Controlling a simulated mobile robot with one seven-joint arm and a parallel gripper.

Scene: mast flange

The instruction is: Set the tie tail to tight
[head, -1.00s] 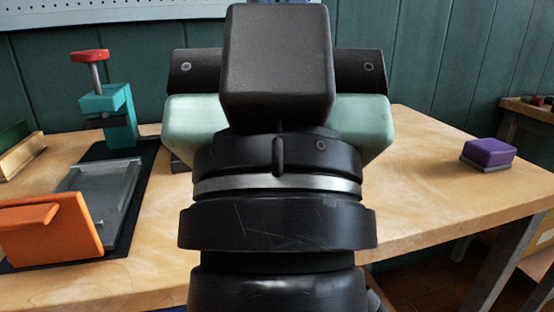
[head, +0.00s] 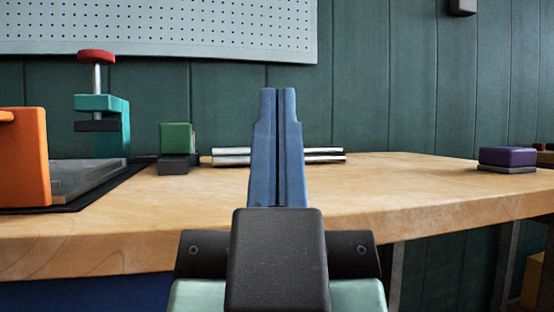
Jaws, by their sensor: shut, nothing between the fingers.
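My gripper (head: 278,95) stands in the middle of the head view, its two blue fingers pointing up and pressed together with nothing between them. Its fingers rise in front of the wooden table (head: 400,185) and cover part of the metal rods (head: 322,154) lying on it. I cannot make out a tie tail in this view. It may be hidden or too small to tell.
At left stand an orange block (head: 22,160), a grey plate (head: 85,175) on a dark mat and a teal clamp (head: 115,105) with a red knob (head: 96,57). A green block (head: 176,137) sits behind. A purple block (head: 507,156) sits right; the tabletop between is clear.

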